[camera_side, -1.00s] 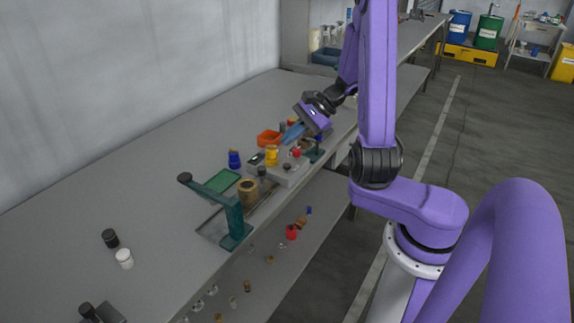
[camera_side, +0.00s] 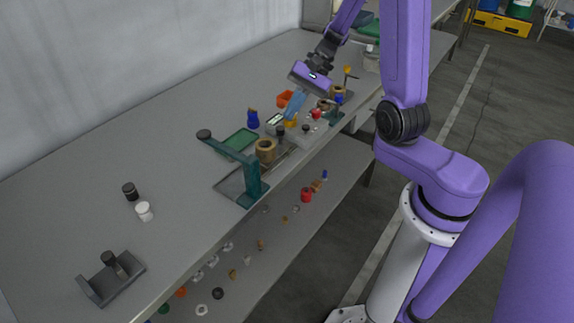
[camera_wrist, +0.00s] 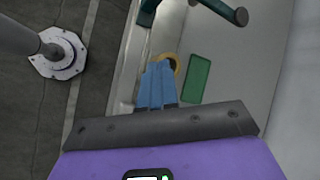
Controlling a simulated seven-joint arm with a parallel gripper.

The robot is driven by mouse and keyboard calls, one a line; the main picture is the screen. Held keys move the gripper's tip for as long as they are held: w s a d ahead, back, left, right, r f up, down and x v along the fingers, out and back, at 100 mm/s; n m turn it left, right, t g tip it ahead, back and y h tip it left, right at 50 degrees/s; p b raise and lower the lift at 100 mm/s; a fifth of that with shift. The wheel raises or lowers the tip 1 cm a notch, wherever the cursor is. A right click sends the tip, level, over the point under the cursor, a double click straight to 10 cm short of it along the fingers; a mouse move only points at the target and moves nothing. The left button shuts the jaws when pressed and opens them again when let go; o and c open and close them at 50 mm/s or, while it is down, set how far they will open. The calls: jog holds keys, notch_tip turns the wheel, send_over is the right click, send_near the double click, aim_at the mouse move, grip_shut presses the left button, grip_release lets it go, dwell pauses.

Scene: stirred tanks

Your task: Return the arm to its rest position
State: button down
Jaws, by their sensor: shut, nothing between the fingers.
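My gripper (camera_side: 289,116) shows in the side view with its blue fingers together and empty. It hangs over the far half of the bench, pointing down and slightly left, in front of a cluster of small parts. I cannot tell its exact height above them. In the wrist view my gripper (camera_wrist: 158,66) also has its blue fingers side by side, with nothing between them. There a tan ring (camera_wrist: 174,61) and a green tray (camera_wrist: 197,78) lie beyond the fingertips. The fingers partly cover what is behind them in both views.
The grey bench (camera_side: 95,190) has clear room at left. A teal stand (camera_side: 250,180) rises by the green tray (camera_side: 240,141). An orange bin (camera_side: 284,98) and blue bottle (camera_side: 253,119) are near the gripper. Black and white jars (camera_side: 144,211) stand at left. A lower shelf holds small parts.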

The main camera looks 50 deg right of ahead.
jog(key=s+a+r+n+g+h, duration=0.25)
jog(key=s+a+n+g, duration=0.25)
jog(key=s+a+n, duration=0.5)
jog(key=s+r+n+t+h, duration=0.1)
jog(key=s+n+h, duration=0.3)
jog(key=s+n, duration=0.8)
jog(key=shift+s+d+r+n+t, duration=0.25)
jog(key=shift+d+n+t, duration=0.2)
jog(key=shift+n+t, duration=0.55)
